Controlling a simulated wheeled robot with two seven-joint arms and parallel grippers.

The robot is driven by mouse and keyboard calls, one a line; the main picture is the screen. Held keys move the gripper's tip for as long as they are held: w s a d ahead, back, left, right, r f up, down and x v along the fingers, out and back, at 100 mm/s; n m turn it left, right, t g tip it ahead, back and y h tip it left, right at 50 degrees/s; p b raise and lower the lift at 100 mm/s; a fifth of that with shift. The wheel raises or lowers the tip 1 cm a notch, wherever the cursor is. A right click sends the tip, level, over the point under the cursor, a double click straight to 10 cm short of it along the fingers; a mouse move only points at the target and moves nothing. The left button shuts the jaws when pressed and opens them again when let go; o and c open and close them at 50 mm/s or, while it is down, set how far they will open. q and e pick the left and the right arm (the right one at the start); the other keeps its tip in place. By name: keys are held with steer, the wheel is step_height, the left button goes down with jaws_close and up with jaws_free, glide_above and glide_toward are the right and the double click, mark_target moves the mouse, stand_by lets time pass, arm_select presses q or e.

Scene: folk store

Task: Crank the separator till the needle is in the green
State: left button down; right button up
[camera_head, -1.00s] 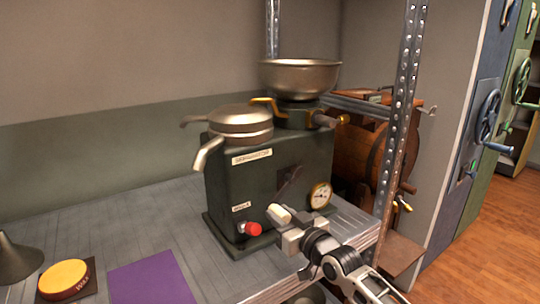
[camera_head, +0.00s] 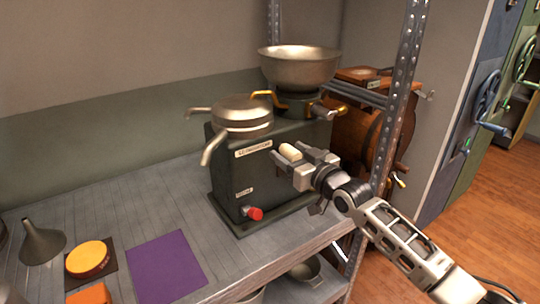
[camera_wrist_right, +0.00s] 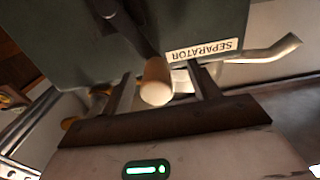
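The dark green separator (camera_head: 228,172) stands on the shelf, with a metal bowl (camera_head: 299,68) on top and a lidded spout part beside it. My right gripper (camera_head: 296,160) is at its front face, around the pale crank handle (camera_head: 290,152). In the right wrist view the handle's rounded end (camera_wrist_right: 157,82) sits between the two fingers, and the dark crank arm (camera_wrist_right: 128,25) runs up from it. The gauge is hidden behind my right gripper in the head view, so its needle cannot be read. My left gripper is not in view.
A red knob (camera_head: 255,213) sticks out low on the separator. A purple mat (camera_head: 167,266), a yellow round item (camera_head: 88,257) and a grey funnel (camera_head: 42,244) lie to the left. A metal post (camera_head: 400,100) and wooden barrel (camera_head: 357,140) are at the right.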

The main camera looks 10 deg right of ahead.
steer(key=shift+f, duration=0.2)
steer(key=shift+p+v, duration=1.1)
steer(key=shift+v, duration=0.3)
arm_select(q)
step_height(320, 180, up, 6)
steer(key=p, duration=0.3)
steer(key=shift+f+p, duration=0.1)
steer(key=shift+p, duration=0.2)
arm_select(e)
steer(key=v, duration=0.6)
steer(key=shift+s, duration=0.15)
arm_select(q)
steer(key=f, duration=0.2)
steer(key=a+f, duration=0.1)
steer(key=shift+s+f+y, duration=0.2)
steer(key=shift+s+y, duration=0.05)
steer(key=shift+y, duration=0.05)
arm_select(e)
steer(key=s+a+f+g+h, duration=0.1)
steer(key=s+a+f+g, duration=0.2)
steer(key=s+f, duration=0.7)
steer(key=s+a+f+m+g+h, duration=0.1)
steer(key=s+a+f+g, duration=0.3)
steer(key=s+f, duration=0.6)
steer(key=s+a+h, duration=0.1)
steer(key=s, duration=0.4)
steer(key=shift+s+f+h, duration=0.2)
steer(key=shift+s+h, duration=0.1)
steer(key=shift+s, duration=0.1)
